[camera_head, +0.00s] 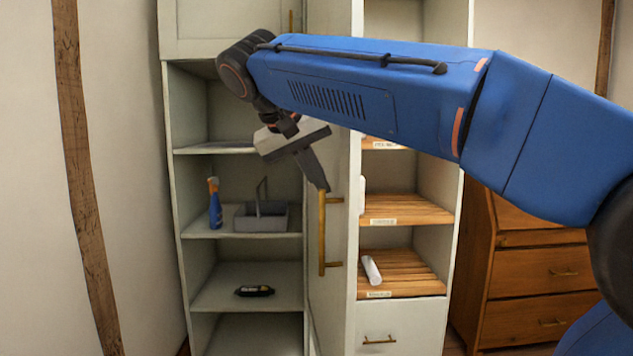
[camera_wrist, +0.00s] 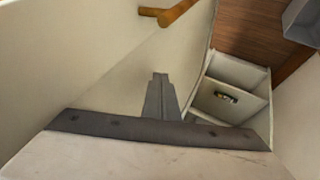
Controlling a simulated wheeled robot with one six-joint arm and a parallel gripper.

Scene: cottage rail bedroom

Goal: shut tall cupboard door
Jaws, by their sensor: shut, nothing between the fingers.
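The tall cupboard (camera_head: 168,170) is pale, with open shelves, at the left of the head view. Its tall door (camera_head: 345,290) stands open, swung out toward me, and the shelves are exposed. A long brass handle (camera_head: 322,235) stands upright on the door. My gripper (camera_head: 320,185) is shut and empty, pointing down near the handle's upper end. In the wrist view, the closed fingers (camera_wrist: 160,90) lie over the pale door panel (camera_wrist: 110,70). The handle (camera_wrist: 178,12) shows there apart from the fingertips. Whether the fingers touch the door cannot be told.
The cupboard shelves hold a blue spray bottle (camera_head: 215,205), a grey caddy (camera_head: 262,218) and a dark item (camera_head: 254,291). An open unit with slatted wooden shelves (camera_head: 405,210) stands to the right of the door, then a wooden chest of drawers (camera_head: 540,272). My arm crosses the upper right.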

